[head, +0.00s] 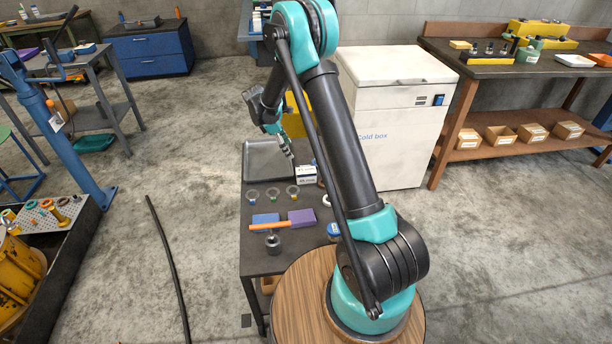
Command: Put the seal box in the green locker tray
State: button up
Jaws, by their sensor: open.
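A small white box with blue markings (305,174), which looks like the seal box, stands on the dark work table (259,262) close to the round wooden top that carries my arm. My gripper (288,152) is open, just above and left of this box, pointing down. I cannot tell whether its fingers touch the box, and nothing shows between them. A green tray (95,143) lies on the floor at the left, under a grey bench; I cannot tell whether it is the locker tray.
A grey tray (262,161) lies on the table's far end. Several rings, blue and purple blocks (300,217) and an orange-handled tool (283,226) lie nearer. A white cold box (400,150) stands behind right. Floor left of the table is mostly clear, except a black hose (169,262).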

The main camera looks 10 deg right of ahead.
aim_at(304, 169)
jog(key=x, duration=1.1)
jog(key=shift+d+f, duration=0.1)
jog(key=shift+f, duration=0.1)
jog(key=shift+x, duration=2.85)
jog(key=shift+w+d+r, duration=0.1)
jog(key=shift+w+d, duration=0.05)
jog(key=shift+d, duration=0.05)
jog(key=c, duration=1.4)
jog(key=shift+r, duration=0.15)
